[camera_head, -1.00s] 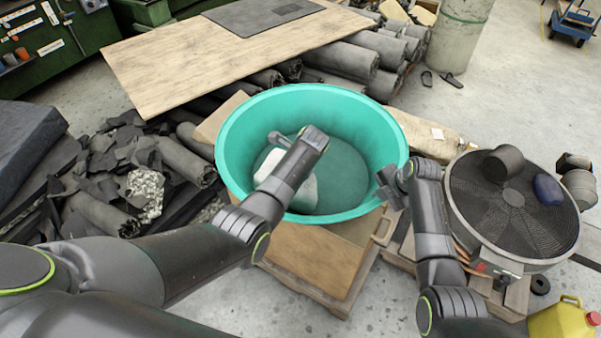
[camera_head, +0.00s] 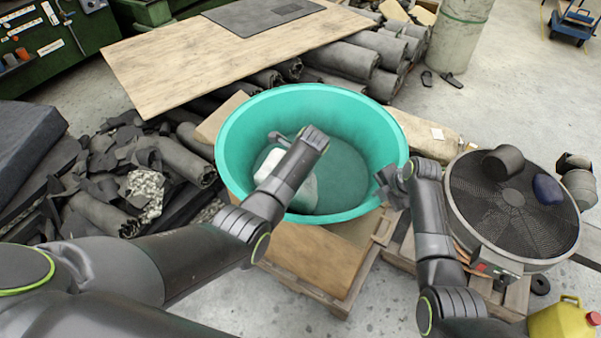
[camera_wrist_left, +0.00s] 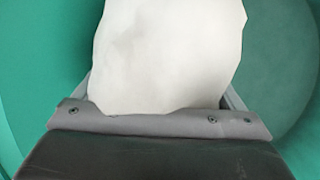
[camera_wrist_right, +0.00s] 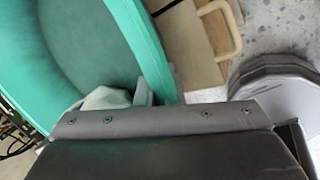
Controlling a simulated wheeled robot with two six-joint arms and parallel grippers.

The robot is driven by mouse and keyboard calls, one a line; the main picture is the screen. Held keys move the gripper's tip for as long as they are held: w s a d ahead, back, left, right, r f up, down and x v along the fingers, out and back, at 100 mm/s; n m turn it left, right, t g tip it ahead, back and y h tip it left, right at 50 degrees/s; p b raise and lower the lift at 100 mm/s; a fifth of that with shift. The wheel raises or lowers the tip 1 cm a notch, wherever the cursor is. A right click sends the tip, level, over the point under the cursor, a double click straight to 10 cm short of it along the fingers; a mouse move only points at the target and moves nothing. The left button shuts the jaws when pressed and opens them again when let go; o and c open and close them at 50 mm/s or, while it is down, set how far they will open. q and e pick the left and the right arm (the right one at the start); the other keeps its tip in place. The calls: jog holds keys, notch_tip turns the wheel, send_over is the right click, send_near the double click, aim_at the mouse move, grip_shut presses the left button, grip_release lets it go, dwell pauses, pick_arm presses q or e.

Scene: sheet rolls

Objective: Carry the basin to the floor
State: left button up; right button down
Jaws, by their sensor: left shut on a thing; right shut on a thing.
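The teal basin (camera_head: 240,150) sits on wooden boards and a box in the middle of the head view. Its wall also shows in the right wrist view (camera_wrist_right: 135,40). A white lump (camera_head: 300,190) lies inside it and fills the middle of the left wrist view (camera_wrist_left: 165,50). My left gripper (camera_wrist_left: 158,95) reaches into the basin, with a finger on each side of the lump, and is shut on it. The head view largely hides its fingertips behind my arm. My right gripper (camera_head: 388,185) is shut on the basin's right rim; its outer finger is hard to see.
A large round fan (camera_head: 515,235) stands close on the right, with a yellow jug (camera_head: 565,318) below it. Dark scraps and rolls (camera_head: 105,215) lie left. A plywood sheet (camera_head: 170,75) rests on rolls behind. Bare floor (camera_head: 505,105) shows at the back right.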

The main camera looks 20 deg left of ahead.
pick_arm(q)
jog(key=shift+w+r, duration=0.1)
jog(key=shift+r, duration=0.15)
pick_arm(e)
jog(key=shift+r, duration=0.15)
jog(key=shift+w+r+p, duration=0.1)
jog(key=shift+r+p, duration=0.15)
jog(key=shift+p, duration=0.15)
pick_arm(q)
notch_tip(320, 180, up, 5)
jog(key=p, duration=0.4)
jog(key=shift+f, duration=0.1)
pick_arm(e)
notch_tip(320, 180, up, 4)
jog(key=shift+r, duration=0.1)
pick_arm(q)
jog(key=shift+f, duration=0.1)
